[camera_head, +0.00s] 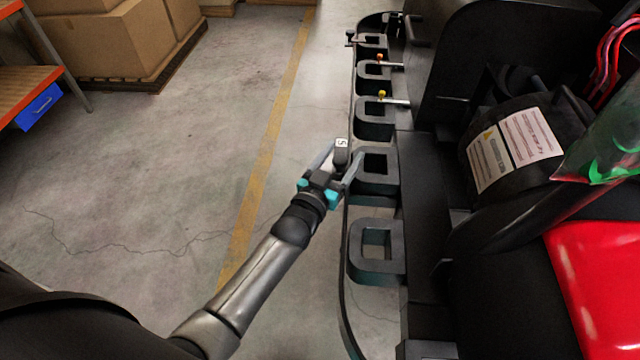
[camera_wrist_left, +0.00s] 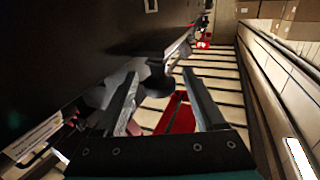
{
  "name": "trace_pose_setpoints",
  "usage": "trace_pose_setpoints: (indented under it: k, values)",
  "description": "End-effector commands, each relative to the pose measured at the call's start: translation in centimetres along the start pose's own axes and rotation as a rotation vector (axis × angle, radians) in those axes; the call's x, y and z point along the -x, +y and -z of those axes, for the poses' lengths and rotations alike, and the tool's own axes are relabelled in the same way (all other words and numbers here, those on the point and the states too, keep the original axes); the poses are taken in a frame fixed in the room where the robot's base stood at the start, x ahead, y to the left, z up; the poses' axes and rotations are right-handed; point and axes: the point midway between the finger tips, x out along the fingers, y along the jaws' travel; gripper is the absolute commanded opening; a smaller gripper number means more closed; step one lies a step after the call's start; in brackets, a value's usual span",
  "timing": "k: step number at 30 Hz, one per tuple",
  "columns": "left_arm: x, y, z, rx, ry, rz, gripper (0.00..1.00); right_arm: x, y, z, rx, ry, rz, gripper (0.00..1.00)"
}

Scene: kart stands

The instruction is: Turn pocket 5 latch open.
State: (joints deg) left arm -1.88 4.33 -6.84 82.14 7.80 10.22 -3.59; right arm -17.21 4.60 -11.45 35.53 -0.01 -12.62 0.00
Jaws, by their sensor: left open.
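The pocket 5 latch, a grey piece with a white "5" label (camera_head: 342,143), sits at the outer left side of a square black pocket (camera_head: 378,183) on the kart's side rack. My left gripper (camera_head: 345,154) is open, with one finger on each side of the grey latch piece. Whether the fingers touch it cannot be told. In the left wrist view, my left gripper (camera_wrist_left: 161,76) shows two spread fingers with a dark rounded part (camera_wrist_left: 158,78) just beyond and between the tips. The right gripper is not in view.
An empty pocket (camera_head: 361,267) lies nearer. Farther pockets have levers with a yellow tip (camera_head: 382,96) and an orange tip (camera_head: 379,58). The black kart body fills the right, with a red panel (camera_head: 600,285). Boxes (camera_head: 100,45) and an orange shelf (camera_head: 30,85) stand left; floor between is clear.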

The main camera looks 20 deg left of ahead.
Motion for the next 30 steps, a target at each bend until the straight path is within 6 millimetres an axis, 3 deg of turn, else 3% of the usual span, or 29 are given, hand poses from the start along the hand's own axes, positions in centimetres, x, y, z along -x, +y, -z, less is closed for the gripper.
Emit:
trace_pose_setpoints:
  k: [18, 24, 30]
  values:
    - [10.8, 0.0, 0.1, 0.0, -0.001, 0.001, 0.71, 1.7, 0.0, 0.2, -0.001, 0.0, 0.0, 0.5]
    - [12.6, -0.1, 0.1, 0.0, 0.001, 0.001, 0.71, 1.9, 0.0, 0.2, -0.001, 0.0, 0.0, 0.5]
    - [12.9, -0.1, 0.1, -0.001, 0.003, 0.001, 0.71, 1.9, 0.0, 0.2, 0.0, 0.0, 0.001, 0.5]
